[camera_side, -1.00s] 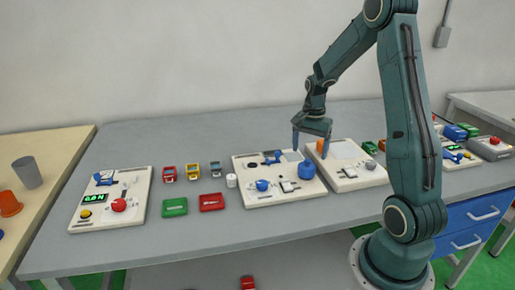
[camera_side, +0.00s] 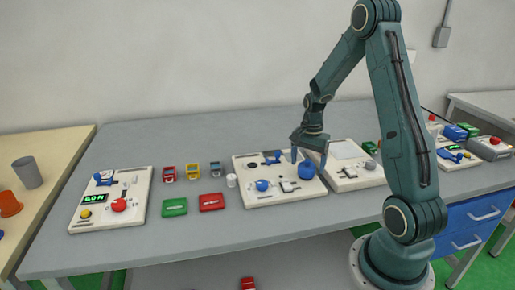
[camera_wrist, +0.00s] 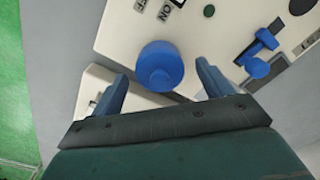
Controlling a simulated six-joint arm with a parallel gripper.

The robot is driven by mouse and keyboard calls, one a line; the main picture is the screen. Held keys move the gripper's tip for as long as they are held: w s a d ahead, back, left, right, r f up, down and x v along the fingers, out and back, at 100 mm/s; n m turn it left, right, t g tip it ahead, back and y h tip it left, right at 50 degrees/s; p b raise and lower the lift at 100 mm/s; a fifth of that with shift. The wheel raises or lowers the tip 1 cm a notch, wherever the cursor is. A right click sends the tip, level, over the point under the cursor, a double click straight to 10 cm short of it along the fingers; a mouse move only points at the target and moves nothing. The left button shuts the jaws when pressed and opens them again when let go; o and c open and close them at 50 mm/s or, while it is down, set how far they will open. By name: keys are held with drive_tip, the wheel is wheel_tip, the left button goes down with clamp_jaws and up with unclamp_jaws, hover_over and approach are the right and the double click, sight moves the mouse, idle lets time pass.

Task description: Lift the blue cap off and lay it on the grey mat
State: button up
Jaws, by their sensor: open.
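The blue cap (camera_side: 306,170) is a round blue piece at the right end of the middle white panel. In the wrist view the cap (camera_wrist: 159,64) shows from above, between and slightly ahead of the two fingertips. My gripper (camera_side: 308,158) is open and empty, fingers pointing down over the cap, one to each side of it. The wrist view also shows its blue-grey fingers (camera_wrist: 161,74) apart, with no clear contact. A light grey patch (camera_side: 347,149) on the right-hand white panel may be the grey mat; I cannot tell for sure.
The middle panel (camera_side: 252,196) also carries a blue knob (camera_side: 262,185), a blue lever (camera_side: 271,158) and a switch. The right-hand panel (camera_side: 352,184) stands close beside it. The table behind the panels is clear.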

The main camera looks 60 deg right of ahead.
sight(308, 159)
drive_tip(key=c, duration=1)
drive_tip(key=shift+c, duration=0.2)
drive_tip(key=shift+r, duration=0.2)
wheel_tip(308, 159, up, 20)
drive_tip(key=shift+f, duration=0.15)
idle(0.4)
